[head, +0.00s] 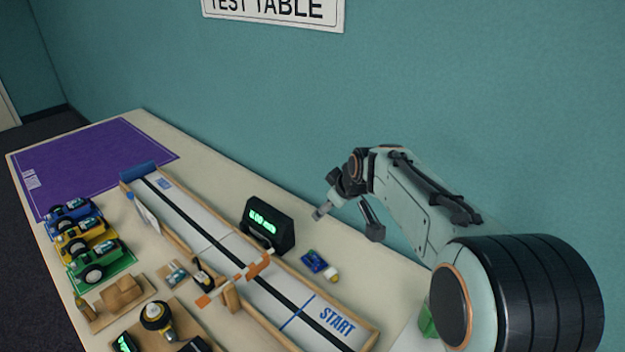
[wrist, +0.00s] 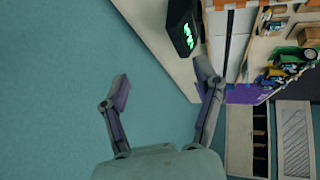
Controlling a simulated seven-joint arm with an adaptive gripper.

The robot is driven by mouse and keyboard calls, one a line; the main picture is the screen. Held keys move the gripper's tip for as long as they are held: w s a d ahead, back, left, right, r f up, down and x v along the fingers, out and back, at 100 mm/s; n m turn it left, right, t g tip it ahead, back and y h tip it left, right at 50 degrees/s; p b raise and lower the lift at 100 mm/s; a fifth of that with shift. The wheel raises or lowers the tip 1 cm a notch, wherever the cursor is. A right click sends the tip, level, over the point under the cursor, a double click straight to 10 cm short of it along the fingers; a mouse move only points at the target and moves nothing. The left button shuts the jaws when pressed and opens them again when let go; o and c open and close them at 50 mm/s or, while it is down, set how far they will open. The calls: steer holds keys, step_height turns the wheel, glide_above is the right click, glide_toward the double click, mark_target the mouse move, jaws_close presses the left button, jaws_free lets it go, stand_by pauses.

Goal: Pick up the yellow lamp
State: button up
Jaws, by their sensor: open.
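No lamp is clear enough to name with certainty. A round yellow and black thing (head: 156,317) on a wooden board at the lower left of the head view may be the yellow lamp. A small yellow and white piece (head: 332,275) lies beside a blue circuit board (head: 314,261), right of the track; I cannot tell what it is. My gripper (head: 346,222) is open and empty, above the far side of the table near the wall. In the wrist view its fingers (wrist: 163,80) are spread apart, with nothing between them but the wall behind.
A black timer with green digits (head: 268,224) stands behind the long track (head: 220,243). An orange bar (head: 236,279) crosses the track. Blue, yellow and green model vehicles (head: 95,266) stand at the left. A purple mat (head: 95,160) lies at the far end.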

steer(key=g, duration=0.1)
glide_above(334, 273)
step_height(334, 273, down, 11)
steer(key=f, duration=0.4)
steer(key=s+d+f+m+g, duration=0.1)
steer(key=f, duration=0.3)
steer(key=s+f+g, duration=0.1)
steer(key=f, duration=0.3)
steer(key=shift+d+f+m+y, duration=0.1)
steer(key=shift+d+m+y, duration=0.05)
steer(key=shift+m+y, duration=0.15)
steer(key=x, duration=0.4)
steer(key=shift+f, duration=0.4)
steer(key=shift+w+f, duration=0.3)
steer(key=shift+f, duration=0.3)
steer(key=shift+a, duration=0.2)
steer(key=shift+c, duration=0.3)
steer(key=c, duration=1.1)
steer(key=shift+o, duration=0.2)
steer(key=shift+r, duration=0.15)
